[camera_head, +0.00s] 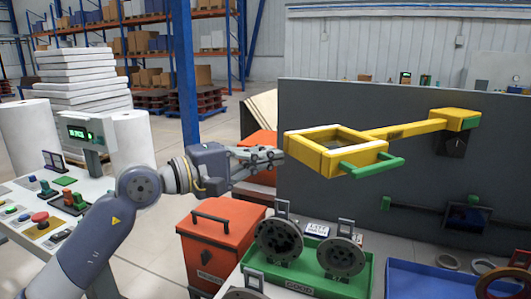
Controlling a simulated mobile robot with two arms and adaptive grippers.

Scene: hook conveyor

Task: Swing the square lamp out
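The square lamp (310,153) is a yellow square frame on a yellow arm (405,129) that runs back to a mount (455,119) on the grey panel. A green handle (372,166) sticks out at the frame's front right side. My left gripper (280,159) points right, just left of the frame's left corner and away from the green handle. Its fingers look close together, but I cannot tell whether they are open or shut, or whether they touch the frame. Nothing is seen held in it. My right gripper is not in view.
Below the lamp stand a red bin (215,232) and a green tray (318,285) with round dark metal parts. A blue tray (425,280) lies at the right. A grey panel (330,215) stands behind. A control table with buttons (20,230) is at the left.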

